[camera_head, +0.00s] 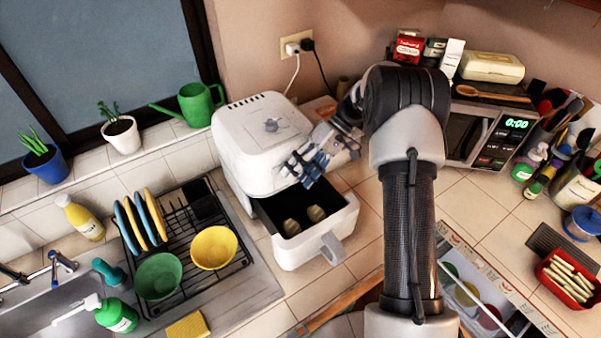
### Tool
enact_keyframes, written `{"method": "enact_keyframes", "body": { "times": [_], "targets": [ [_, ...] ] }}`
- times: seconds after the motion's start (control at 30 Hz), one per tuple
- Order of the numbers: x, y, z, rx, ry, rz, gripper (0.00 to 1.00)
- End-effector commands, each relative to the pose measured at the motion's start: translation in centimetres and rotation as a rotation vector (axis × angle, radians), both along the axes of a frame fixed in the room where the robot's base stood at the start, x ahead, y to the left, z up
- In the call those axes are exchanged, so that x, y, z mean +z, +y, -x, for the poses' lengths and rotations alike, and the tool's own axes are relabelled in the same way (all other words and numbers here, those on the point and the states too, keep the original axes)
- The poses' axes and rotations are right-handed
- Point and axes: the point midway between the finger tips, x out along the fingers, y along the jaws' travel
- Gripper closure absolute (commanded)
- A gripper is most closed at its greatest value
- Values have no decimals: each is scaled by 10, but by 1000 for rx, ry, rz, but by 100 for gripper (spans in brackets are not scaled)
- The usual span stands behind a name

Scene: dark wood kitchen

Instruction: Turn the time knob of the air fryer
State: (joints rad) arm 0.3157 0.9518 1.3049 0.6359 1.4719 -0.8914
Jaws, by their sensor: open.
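The white air fryer (255,125) stands on the tiled counter left of the middle. Its drawer (335,215) is pulled out toward me, with a grey handle at the front, and two brownish food pieces (303,221) lie inside. My gripper (300,175) is open and empty, at the right part of the fryer's front, above the open drawer. I cannot tell whether it touches the fryer. The time knob cannot be made out; my gripper and arm cover part of the front.
A dish rack (225,278) with plates and bowls stands left of the fryer, beside the sink (50,300). A microwave (490,140) stands to the right, with bottles and a utensil holder beyond it. A green watering can (197,104) is behind left. Bare counter (480,207) lies right of my arm.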

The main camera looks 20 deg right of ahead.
Motion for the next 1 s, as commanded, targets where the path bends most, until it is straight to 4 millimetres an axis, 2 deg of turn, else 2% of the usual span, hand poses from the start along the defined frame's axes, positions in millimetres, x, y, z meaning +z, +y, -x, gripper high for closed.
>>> {"method": "enact_keyframes", "body": {
  "times": [0.17,0.27,0.5,0.7,1.0],
  "targets": [
    [4,-4,-2,0,-2,1,47],
    [13,-14,-5,-2,-3,1,47],
    [48,-51,-17,-2,-3,1,47],
    [71,-74,-24,-1,-2,1,47],
    [82,-84,-27,0,0,0,47]
  ]
}}
